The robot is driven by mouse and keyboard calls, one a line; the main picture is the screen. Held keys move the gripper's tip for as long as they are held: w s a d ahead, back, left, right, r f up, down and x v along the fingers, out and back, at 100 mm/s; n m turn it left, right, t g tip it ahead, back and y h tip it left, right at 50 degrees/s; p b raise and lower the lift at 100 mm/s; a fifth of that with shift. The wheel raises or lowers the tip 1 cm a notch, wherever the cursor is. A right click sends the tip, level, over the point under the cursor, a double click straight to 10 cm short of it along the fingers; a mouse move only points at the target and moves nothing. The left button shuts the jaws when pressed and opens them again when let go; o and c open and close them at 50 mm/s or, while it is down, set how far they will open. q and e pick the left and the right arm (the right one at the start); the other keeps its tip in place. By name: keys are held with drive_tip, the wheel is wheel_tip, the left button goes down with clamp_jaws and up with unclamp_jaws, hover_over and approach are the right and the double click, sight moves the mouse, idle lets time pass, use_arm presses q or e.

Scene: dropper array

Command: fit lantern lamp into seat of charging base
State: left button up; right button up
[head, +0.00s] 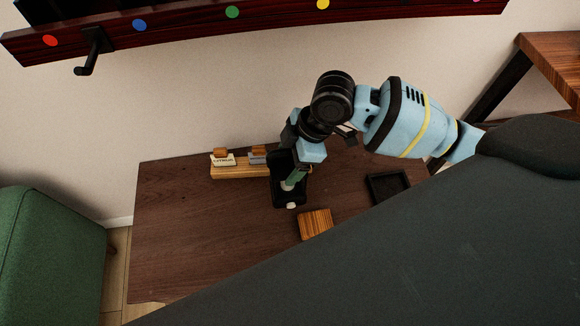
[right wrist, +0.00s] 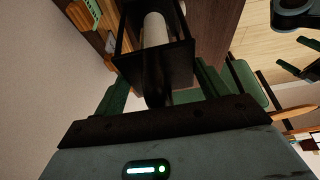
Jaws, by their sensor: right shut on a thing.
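My right gripper (head: 293,180) is shut on the lantern lamp (head: 284,200), a black open frame with a white cylinder inside. In the right wrist view the lantern lamp (right wrist: 187,62) sits between the green fingers of my right gripper (right wrist: 160,92). In the head view the lamp hangs over the brown table, left of a black square tray with a raised rim (head: 372,193), which looks like the charging base. The lamp is apart from it. The gripper hides part of the lamp. Dark green prongs at the right wrist view's right edge may be my left gripper; its opening is unclear.
A wooden stand with small labelled cards (head: 232,173) is at the table's back, just left of the gripper. A striped wooden square (head: 316,224) lies in front of the lamp. The table's left half (head: 185,235) is clear. A green seat (head: 50,255) stands to the left.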

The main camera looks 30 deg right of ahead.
wheel_tip(320, 180, down, 4)
drive_tip(key=shift+r+b, duration=0.15)
drive_tip(key=shift+b, duration=0.2)
drive_tip(key=shift+f, duration=0.45)
drive_tip(key=o, duration=2.1)
drive_tip(key=shift+c, duration=0.2)
drive_tip(key=p+v, duration=0.1)
drive_tip(key=v, duration=1)
drive_tip(key=shift+p, duration=0.4)
drive_tip(key=shift+o, duration=0.4)
drive_tip(key=shift+s+d+r, duration=0.15)
drive_tip(key=shift+d+r, duration=0.05)
drive_tip(key=shift+r, duration=0.4)
